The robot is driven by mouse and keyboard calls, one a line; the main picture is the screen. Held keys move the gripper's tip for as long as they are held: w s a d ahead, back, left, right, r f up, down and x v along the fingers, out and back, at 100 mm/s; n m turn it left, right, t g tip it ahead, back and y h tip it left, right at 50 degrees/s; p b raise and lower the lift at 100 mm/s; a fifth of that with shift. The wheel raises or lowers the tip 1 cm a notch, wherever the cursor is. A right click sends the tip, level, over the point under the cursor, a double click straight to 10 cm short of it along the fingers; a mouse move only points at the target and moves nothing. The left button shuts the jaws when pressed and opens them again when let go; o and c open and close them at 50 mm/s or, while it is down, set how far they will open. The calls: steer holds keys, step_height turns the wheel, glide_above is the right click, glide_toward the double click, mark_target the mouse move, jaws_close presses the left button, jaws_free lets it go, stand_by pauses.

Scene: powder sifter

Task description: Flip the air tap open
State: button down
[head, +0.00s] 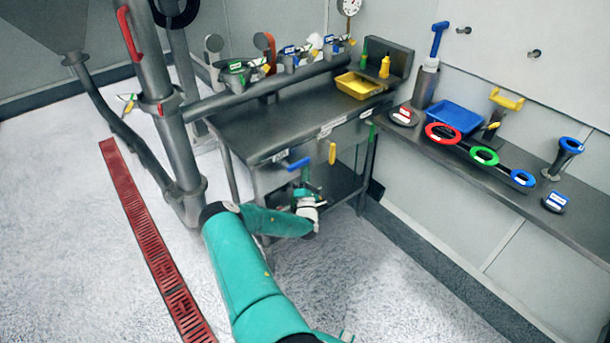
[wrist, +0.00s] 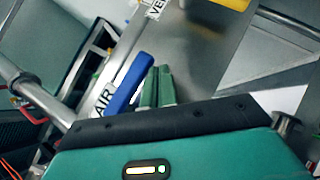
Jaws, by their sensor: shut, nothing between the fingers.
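The air tap shows as a blue lever handle (head: 299,163) on the front of the steel bench, left of a yellow handle. In the wrist view the blue handle (wrist: 129,84) lies slanted beside a white label (wrist: 104,98) reading "AIR". My gripper (head: 305,180) is just below the blue handle in the head view. In the wrist view my gripper's green fingers (wrist: 157,84) are shut with nothing between them, close to the right side of the handle. I cannot tell whether they touch it. The tap's body is mostly hidden.
The yellow handle (head: 332,153) hangs to the right on the same bench front (head: 270,155). A yellow tray (head: 358,86) sits on the bench top. A side shelf (head: 500,180) holds coloured rings and a blue tray (head: 455,117). A red floor grating (head: 150,240) runs at left.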

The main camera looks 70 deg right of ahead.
stand_by(0.6)
steer(key=s+a+f, duration=0.3)
steer(key=s+f, duration=0.3)
steer(key=f, duration=0.5)
steer(key=shift+s+a, duration=0.15)
steer(key=shift+a, duration=0.05)
stand_by(0.4)
